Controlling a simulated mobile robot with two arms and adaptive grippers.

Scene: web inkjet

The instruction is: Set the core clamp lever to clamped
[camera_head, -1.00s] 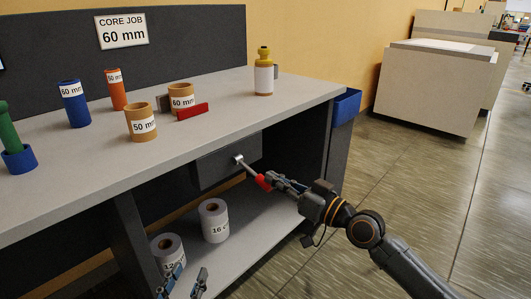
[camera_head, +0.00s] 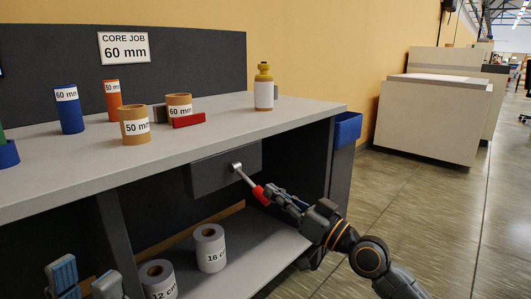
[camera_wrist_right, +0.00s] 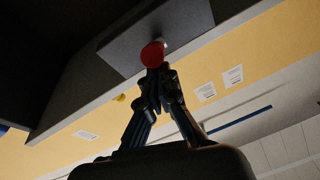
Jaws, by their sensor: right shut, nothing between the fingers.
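The core clamp lever is a metal rod (camera_head: 244,176) with a red grip (camera_head: 258,192). It juts from a dark box (camera_head: 212,173) under the tabletop and slants down to the right. My right gripper (camera_head: 272,194) is shut and empty, with its fingertips at the red grip, touching or nearly so. In the right wrist view the red grip's round end (camera_wrist_right: 152,54) sits just beyond the closed fingertips (camera_wrist_right: 156,76). My left gripper (camera_head: 84,278) is at the lower left, its two fingers apart with nothing seen between them.
Labelled cores (camera_head: 136,125), a red block (camera_head: 188,121) and a yellow-topped bottle (camera_head: 264,88) stand on the bench top. Rolls (camera_head: 209,248) stand on the lower shelf (camera_head: 250,243). A blue bin (camera_head: 347,129) hangs at the bench's right end. The floor at right is clear.

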